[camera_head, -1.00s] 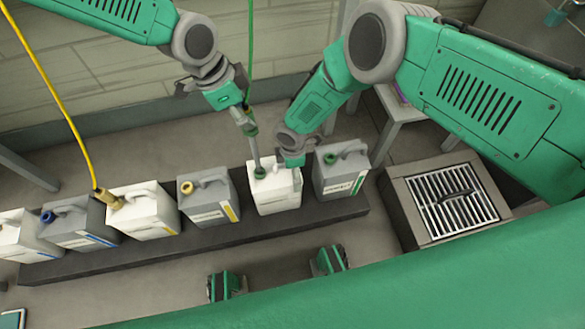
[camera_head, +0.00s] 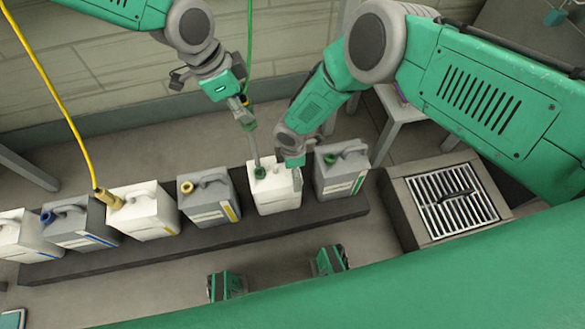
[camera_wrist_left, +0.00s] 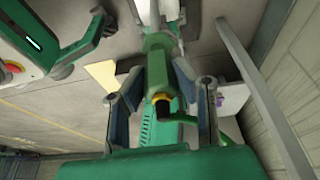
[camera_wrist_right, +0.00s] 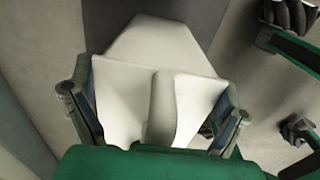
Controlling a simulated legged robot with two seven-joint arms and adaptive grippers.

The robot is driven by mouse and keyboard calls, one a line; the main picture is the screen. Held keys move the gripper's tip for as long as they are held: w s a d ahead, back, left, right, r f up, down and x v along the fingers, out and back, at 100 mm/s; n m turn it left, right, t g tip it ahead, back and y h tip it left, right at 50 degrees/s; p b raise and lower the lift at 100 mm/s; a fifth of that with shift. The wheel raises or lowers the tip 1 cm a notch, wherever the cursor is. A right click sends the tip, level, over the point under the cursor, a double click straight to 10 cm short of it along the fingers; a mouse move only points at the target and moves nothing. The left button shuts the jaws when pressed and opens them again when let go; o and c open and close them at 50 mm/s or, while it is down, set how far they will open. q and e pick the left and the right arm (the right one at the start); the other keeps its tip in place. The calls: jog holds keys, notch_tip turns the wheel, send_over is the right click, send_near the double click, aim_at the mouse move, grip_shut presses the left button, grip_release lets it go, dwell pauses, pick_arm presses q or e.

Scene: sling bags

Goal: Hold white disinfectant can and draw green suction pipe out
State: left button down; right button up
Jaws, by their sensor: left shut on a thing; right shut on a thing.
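The white disinfectant can (camera_head: 280,197) stands on the low dark platform among a row of cans. The suction pipe is a grey tube (camera_head: 254,148) with a green upper fitting, rising from the can's green-rimmed opening, slightly tilted. My left gripper (camera_head: 244,104) is shut on the green fitting above the can; the left wrist view shows the fitting (camera_wrist_left: 158,65) between the fingers. My right gripper (camera_head: 291,158) is shut on the top of the white can at its handle; the can (camera_wrist_right: 155,95) fills the right wrist view between the fingers. The tube's lower end is hidden.
A grey can with green marking (camera_head: 340,172) stands close to the right, a grey can with yellow marking (camera_head: 208,200) to the left. A green hose (camera_head: 250,45) hangs from above. A yellow hose (camera_head: 45,85) reaches another white can (camera_head: 145,212). A floor grate (camera_head: 452,205) lies at right.

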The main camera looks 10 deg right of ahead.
pick_arm(q)
jog(key=shift+r, duration=1.95)
pick_arm(e)
jog(key=shift+s+f, duration=0.1)
jog(key=o, duration=1)
